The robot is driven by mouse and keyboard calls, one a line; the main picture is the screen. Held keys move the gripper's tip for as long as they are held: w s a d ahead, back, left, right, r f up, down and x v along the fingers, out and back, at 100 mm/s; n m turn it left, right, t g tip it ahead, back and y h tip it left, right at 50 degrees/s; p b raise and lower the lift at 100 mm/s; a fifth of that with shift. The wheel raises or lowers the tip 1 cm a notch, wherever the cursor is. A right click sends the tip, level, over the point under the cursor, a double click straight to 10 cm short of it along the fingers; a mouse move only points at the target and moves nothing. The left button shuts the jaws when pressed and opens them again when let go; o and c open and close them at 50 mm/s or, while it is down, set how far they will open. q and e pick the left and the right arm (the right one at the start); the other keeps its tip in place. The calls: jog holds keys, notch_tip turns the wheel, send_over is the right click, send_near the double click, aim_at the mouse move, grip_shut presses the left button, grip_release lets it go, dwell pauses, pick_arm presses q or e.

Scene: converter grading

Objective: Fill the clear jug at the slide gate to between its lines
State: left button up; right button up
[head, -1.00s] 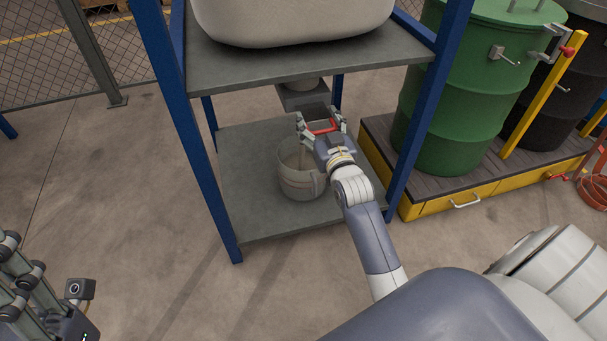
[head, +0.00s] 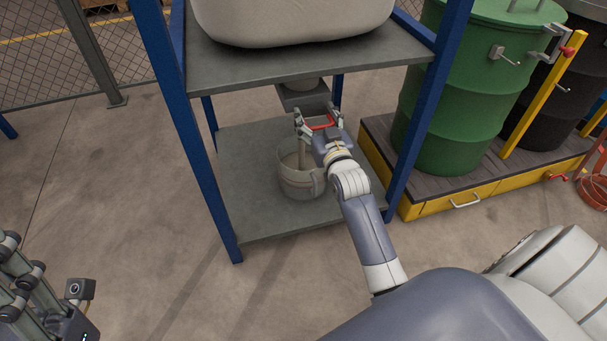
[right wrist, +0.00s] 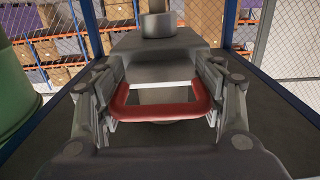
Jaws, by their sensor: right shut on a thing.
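The clear jug (head: 300,182) stands upright on the lower grey shelf, under the slide gate (head: 303,98). Pale material shows inside the jug, but its level against the lines is too small to read. A pale column (head: 303,153) shows between gate and jug. My right gripper (head: 318,122) is shut on the gate's red handle (head: 322,124). In the right wrist view the red handle (right wrist: 162,112) sits between both fingers, in front of the grey gate housing (right wrist: 150,62). My left gripper (head: 30,275) is partly in view at the lower left, away from the stand.
A blue-posted stand (head: 182,120) surrounds the jug, with a large pale bag (head: 295,20) on its upper shelf. A green drum (head: 460,90) stands on a yellow-edged platform (head: 470,200) at the right. The floor at left is clear.

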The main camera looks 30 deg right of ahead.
jog(key=shift+x, duration=0.8)
jog(key=o, duration=1.4)
jog(key=shift+w+f, duration=0.1)
jog(key=shift+f, duration=0.05)
jog(key=shift+c, duration=0.2)
jog(key=v, duration=1.2)
